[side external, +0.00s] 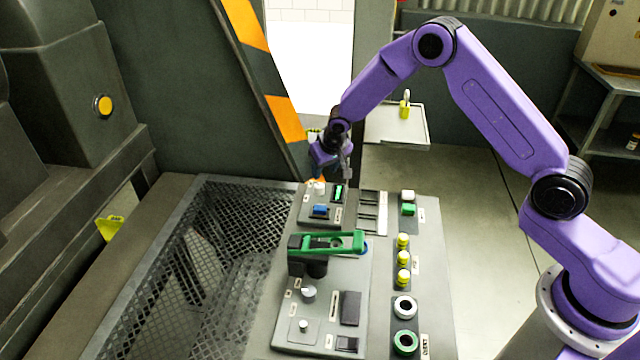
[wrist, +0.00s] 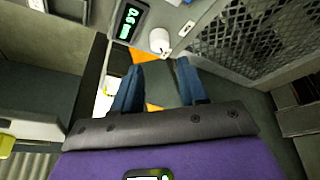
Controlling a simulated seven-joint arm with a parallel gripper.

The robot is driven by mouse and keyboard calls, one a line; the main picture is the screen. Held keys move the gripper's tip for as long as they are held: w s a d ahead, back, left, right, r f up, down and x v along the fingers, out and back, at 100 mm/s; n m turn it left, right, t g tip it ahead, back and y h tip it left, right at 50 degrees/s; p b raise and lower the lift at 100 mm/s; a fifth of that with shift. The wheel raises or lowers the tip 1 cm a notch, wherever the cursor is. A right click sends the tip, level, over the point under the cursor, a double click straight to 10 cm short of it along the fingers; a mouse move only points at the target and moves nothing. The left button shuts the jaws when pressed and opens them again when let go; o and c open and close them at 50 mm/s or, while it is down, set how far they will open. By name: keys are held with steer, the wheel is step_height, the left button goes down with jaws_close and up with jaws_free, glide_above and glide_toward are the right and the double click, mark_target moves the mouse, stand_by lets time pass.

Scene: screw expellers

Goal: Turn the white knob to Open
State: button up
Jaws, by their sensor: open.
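A small white knob (side external: 319,187) stands on the raised far panel, beside a green-lit display (side external: 339,193). In the wrist view, the white knob (wrist: 159,40) sits just beyond my fingertips, roughly in line with the gap between them, with a small white label beside it. The display (wrist: 130,20) is to its left. My gripper (wrist: 159,68) is open and empty. In the side view, my gripper (side external: 345,172) is above the far end of the panel, close to the knob. The label text is too small to read. Other pale knobs (side external: 308,291) sit on the near panel.
A blue switch (side external: 320,211) is on the far panel. A green-handled lever (side external: 335,242) stands across the middle. Yellow buttons (side external: 403,257) and round ring controls (side external: 405,307) line the right. A mesh grate (side external: 190,270) lies left. Space above the panel is open.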

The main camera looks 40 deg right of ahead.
mark_target(319, 186)
steer(key=x, duration=0.8)
steer(key=shift+w+f, duration=0.2)
steer(key=shift+f, duration=0.1)
steer(key=c, duration=0.8)
